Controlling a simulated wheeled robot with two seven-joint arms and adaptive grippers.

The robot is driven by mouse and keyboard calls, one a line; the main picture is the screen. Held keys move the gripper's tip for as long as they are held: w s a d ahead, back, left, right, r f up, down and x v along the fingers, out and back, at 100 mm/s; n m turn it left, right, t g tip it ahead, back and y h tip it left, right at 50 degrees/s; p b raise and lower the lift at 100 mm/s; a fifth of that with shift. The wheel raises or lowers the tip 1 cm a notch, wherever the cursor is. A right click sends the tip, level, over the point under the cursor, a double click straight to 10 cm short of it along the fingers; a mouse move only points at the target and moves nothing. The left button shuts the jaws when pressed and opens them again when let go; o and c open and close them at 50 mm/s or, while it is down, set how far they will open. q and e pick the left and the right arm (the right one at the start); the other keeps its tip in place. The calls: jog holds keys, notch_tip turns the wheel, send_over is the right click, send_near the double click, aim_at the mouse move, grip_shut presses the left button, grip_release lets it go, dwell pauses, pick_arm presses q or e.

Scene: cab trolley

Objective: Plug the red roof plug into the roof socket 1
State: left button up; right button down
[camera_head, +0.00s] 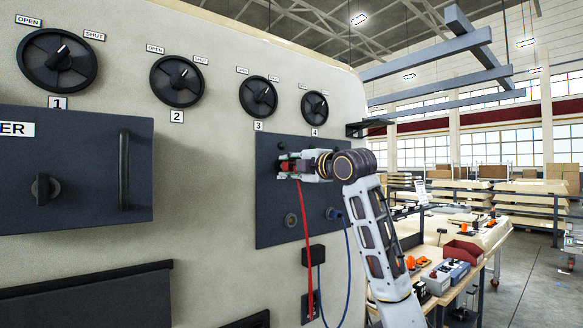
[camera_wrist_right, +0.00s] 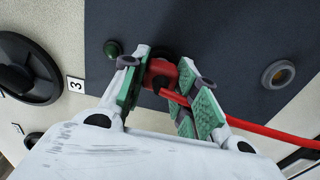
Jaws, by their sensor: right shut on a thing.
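My right gripper (camera_head: 303,165) is shut on the red roof plug (camera_head: 285,166) in front of the dark panel (camera_head: 270,215). In the right wrist view my right gripper's (camera_wrist_right: 163,92) green-padded fingers lie on both sides of the red plug (camera_wrist_right: 160,73). A dark round socket (camera_wrist_right: 162,53) shows just beyond the plug, partly hidden by it. I cannot tell whether the plug touches or sits in it. No readable label marks this socket as roof socket 1. A red cable (camera_head: 305,235) hangs from the plug. My left gripper is not in view.
A blue plug (camera_head: 333,213) with a blue cable (camera_head: 347,262) sits low on the panel, beside a round grey fitting (camera_head: 291,220). A green lamp (camera_wrist_right: 112,48) is near the held plug. Numbered dials (camera_head: 258,97) are above. A bench with boxes (camera_head: 452,271) stands at right.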

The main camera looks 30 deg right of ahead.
jog(key=shift+w, duration=0.4)
jog(key=c, duration=1)
grip_release()
jog(key=shift+s+d, duration=0.1)
jog(key=shift+s, duration=0.65)
jog(key=s, duration=1)
jog(key=shift+s+d, duration=0.2)
jog(key=shift+d, duration=0.15)
